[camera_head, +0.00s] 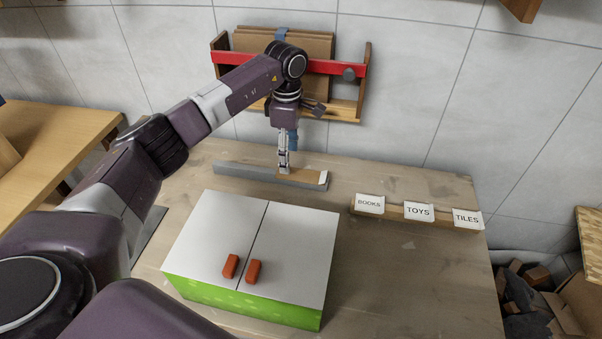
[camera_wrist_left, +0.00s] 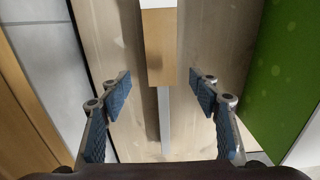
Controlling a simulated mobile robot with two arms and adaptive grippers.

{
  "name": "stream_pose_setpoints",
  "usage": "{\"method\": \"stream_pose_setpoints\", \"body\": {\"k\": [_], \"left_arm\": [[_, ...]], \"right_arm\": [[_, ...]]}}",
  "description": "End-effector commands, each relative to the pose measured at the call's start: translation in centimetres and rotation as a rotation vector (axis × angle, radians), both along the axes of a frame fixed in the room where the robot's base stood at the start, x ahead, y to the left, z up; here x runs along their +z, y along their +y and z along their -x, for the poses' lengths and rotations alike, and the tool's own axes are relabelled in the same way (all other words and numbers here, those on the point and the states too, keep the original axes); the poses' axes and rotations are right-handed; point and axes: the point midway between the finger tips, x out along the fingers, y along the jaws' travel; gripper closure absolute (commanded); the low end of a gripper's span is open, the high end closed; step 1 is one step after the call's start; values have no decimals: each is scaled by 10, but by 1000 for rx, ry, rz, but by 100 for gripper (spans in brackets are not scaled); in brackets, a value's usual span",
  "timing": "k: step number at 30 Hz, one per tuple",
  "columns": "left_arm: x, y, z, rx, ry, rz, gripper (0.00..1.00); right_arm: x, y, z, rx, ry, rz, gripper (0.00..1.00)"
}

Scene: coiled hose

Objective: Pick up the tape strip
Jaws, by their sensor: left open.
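A short tan strip with a white end (camera_head: 303,176) lies on or against a long grey bar (camera_head: 240,173) near the back of the table; I take it to be the tape strip, though its material is unclear. My left gripper (camera_head: 284,168) points down at the strip's left end. In the left wrist view, the strip (camera_wrist_left: 161,50) shows between the two open blue-padded fingers of my left gripper (camera_wrist_left: 158,84), with a gap on each side. The grey bar (camera_wrist_left: 164,115) runs below it. Contact with the strip cannot be told. My right gripper is out of view.
A white-topped green cabinet (camera_head: 205,225) with two red handles stands in front of the bar. A wooden rail with BOOKS, TOYS and TILES cards (camera_head: 419,211) lies to the right. A wall shelf with a red strip (camera_head: 340,67) hangs behind my arm. The table's front right is clear.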

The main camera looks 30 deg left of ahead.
Motion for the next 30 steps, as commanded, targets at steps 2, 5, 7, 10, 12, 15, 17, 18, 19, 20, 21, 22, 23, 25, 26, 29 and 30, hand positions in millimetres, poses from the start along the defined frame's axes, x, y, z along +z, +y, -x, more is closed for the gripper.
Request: {"method": "stream_pose_setpoints", "body": {"k": [2, 5, 7, 10, 12, 15, 17, 18, 19, 20, 21, 22, 23, 25, 26, 29, 30], "left_arm": [[-10, -1, 3, 0, 5, 1, 44], [-26, -1, 4, 0, 5, 2, 44], [-34, 0, 4, 1, 2, 1, 44], [-41, 0, 4, 1, 0, 2, 44], [-43, 0, 3, 1, -1, 2, 44], [-43, 0, 3, 1, -1, 2, 44], [-43, 0, 3, 1, -1, 2, 44], [-43, 0, 3, 1, -1, 2, 44], [-43, 0, 3, 1, -1, 2, 44], [-43, 0, 3, 1, -1, 2, 44], [-43, 0, 3, 1, -1, 2, 44], [-44, 0, 3, 1, -1, 2, 44], [-44, 0, 3, 1, -1, 2, 44], [-45, 0, 3, 1, -1, 2, 44], [-45, 0, 3, 1, -1, 2, 44], [-47, 0, 3, 1, -1, 2, 44], [-47, 0, 3, 1, -1, 2, 44]], "right_arm": [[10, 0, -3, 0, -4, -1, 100], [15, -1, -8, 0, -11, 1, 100], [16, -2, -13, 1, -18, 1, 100], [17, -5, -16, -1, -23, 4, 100], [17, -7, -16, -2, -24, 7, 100], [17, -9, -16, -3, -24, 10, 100], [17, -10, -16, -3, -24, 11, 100], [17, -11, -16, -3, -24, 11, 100], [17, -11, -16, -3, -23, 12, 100], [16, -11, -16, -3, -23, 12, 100], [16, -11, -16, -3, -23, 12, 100], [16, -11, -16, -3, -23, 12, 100], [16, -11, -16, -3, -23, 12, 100], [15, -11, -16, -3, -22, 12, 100], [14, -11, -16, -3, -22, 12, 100], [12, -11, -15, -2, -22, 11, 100], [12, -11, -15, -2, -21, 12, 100]]}}
